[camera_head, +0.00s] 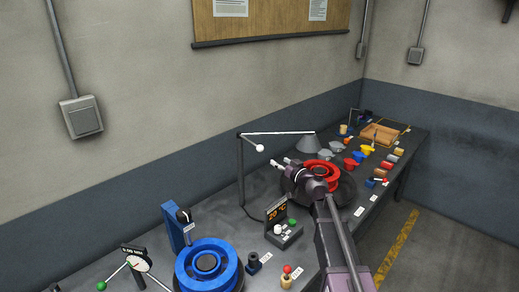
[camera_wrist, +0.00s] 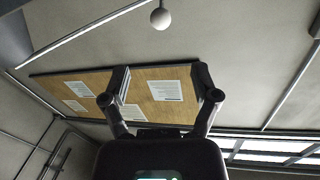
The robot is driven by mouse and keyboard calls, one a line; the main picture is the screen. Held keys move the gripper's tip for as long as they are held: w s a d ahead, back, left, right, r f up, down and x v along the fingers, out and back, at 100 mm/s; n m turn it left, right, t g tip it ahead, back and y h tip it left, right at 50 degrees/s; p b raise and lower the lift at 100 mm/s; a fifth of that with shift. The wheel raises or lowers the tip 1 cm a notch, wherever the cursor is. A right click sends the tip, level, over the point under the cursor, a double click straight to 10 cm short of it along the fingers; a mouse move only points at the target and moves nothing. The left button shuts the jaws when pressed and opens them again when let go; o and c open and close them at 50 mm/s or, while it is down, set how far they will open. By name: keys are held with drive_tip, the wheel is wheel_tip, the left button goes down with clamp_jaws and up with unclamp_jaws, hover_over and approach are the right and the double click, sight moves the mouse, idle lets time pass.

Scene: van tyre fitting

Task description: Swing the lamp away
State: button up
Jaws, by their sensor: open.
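The lamp has a dark upright post (camera_head: 241,172) on the bench, a thin pale arm (camera_head: 278,133) reaching right, and a grey cone shade (camera_head: 309,144) over the red wheel. A white ball knob (camera_head: 260,148) hangs below the arm near the post. In the wrist view the ball knob (camera_wrist: 160,18) is at the top centre, beyond the fingertips, with the lamp arm (camera_wrist: 85,35) and part of the shade (camera_wrist: 14,40) at upper left. My gripper (camera_head: 279,162) is a little right of and below the knob in the head view. Its fingers (camera_wrist: 160,97) are spread, with nothing between them.
A red wheel (camera_head: 321,172) lies under the shade, partly hidden by my arm. Several coloured parts and a wooden tray (camera_head: 380,134) are farther back. The wall runs behind.

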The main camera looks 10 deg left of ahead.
sight(262, 149)
drive_tip(key=x, duration=1.3)
clamp_jaws()
